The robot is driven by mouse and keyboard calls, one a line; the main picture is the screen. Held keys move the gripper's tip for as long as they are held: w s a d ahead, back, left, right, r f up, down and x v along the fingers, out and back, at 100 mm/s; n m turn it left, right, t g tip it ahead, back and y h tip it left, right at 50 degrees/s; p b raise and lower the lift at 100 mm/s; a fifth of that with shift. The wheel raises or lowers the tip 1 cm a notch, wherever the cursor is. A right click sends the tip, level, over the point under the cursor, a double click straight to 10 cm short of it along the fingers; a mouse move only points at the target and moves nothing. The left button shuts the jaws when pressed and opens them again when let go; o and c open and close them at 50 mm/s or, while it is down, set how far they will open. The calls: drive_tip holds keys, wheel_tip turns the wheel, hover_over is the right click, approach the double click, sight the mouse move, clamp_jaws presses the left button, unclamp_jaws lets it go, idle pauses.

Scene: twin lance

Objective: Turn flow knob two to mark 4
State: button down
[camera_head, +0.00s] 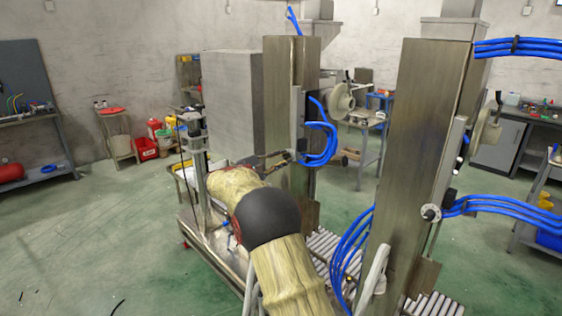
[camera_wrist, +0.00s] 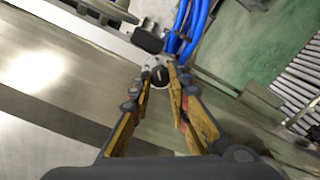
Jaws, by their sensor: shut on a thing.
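In the wrist view, my gripper (camera_wrist: 160,70) has its two yellow-and-dark fingers closed around a small round pale knob (camera_wrist: 158,78) with a dark centre. The knob is beside the metal column, near blue hoses. In the head view my gripper (camera_head: 288,154) reaches the side of the farther steel column (camera_head: 291,80); the knob there is hidden or too small to make out. A similar round knob (camera_head: 431,212) shows on the nearer column (camera_head: 425,120), apart from my gripper. No scale marks can be read.
Blue hoses (camera_head: 322,140) bulge out right beside my gripper at the farther column. More blue hoses (camera_head: 500,207) run from the nearer column. A roller conveyor (camera_head: 325,245) lies below. Open green floor (camera_head: 90,235) is at the left.

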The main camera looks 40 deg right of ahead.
drive_tip(key=shift+f, duration=0.1)
drive_tip(key=c, duration=1.7)
unclamp_jaws()
drive_tip(key=shift+o, duration=0.2)
drive_tip(key=a, duration=1.2)
drive_tip(key=shift+s, duration=0.45)
